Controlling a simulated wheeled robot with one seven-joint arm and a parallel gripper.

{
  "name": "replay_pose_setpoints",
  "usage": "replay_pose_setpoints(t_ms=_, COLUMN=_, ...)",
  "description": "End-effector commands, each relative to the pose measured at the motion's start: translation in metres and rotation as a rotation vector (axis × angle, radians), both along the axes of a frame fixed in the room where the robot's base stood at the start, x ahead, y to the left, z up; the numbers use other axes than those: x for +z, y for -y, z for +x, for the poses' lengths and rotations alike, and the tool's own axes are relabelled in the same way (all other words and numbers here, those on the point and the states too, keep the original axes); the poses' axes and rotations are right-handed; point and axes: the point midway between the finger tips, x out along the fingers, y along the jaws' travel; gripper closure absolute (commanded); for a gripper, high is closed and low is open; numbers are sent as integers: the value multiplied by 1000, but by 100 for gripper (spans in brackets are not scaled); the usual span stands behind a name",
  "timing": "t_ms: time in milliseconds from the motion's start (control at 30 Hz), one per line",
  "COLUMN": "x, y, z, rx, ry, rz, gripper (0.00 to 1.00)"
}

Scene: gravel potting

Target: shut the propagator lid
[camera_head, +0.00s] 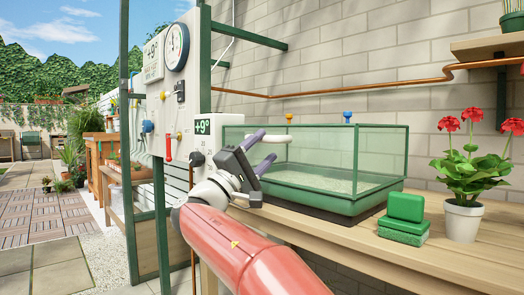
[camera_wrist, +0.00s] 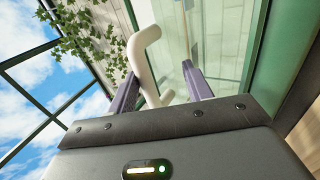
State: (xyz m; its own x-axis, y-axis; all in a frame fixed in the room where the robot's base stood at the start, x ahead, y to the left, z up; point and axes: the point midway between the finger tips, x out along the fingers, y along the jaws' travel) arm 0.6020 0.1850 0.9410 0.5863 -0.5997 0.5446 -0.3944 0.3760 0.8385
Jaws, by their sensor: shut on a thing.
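The propagator (camera_head: 340,205) stands on the bench, with a green tray base and clear glass walls in a green frame. Its glass lid (camera_head: 382,150) also fills the right of the wrist view (camera_wrist: 222,40). I cannot tell whether a gap remains between lid and tray. A cream-white handle (camera_head: 278,138) sticks out at the near left side. My gripper (camera_head: 266,146) has its purple-grey fingers around that handle and is shut on it. In the wrist view the bent handle (camera_wrist: 146,62) passes between the fingers of my gripper (camera_wrist: 160,74).
A green block on a sponge-like pad (camera_head: 404,215) and a potted red geranium (camera_head: 463,215) stand right of the propagator on the wooden bench (camera_head: 360,250). A white panel (camera_head: 170,100) with a dial and levers stands left. A brick wall is behind.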

Motion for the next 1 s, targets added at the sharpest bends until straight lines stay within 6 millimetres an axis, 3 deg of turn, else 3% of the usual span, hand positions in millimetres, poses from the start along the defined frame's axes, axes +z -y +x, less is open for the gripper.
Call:
replay_pose_setpoints(t_ms=167, x=-13, y=-8, z=0, rx=6, ry=-18, rz=-3, gripper=61)
replay_pose_setpoints(t_ms=500, x=-37, y=-39, z=-37, rx=2, ry=-6, rz=-2, gripper=61)
replay_pose_setpoints(t_ms=1000, x=-42, y=-46, z=-48, rx=-2, ry=1, rz=0, gripper=61)
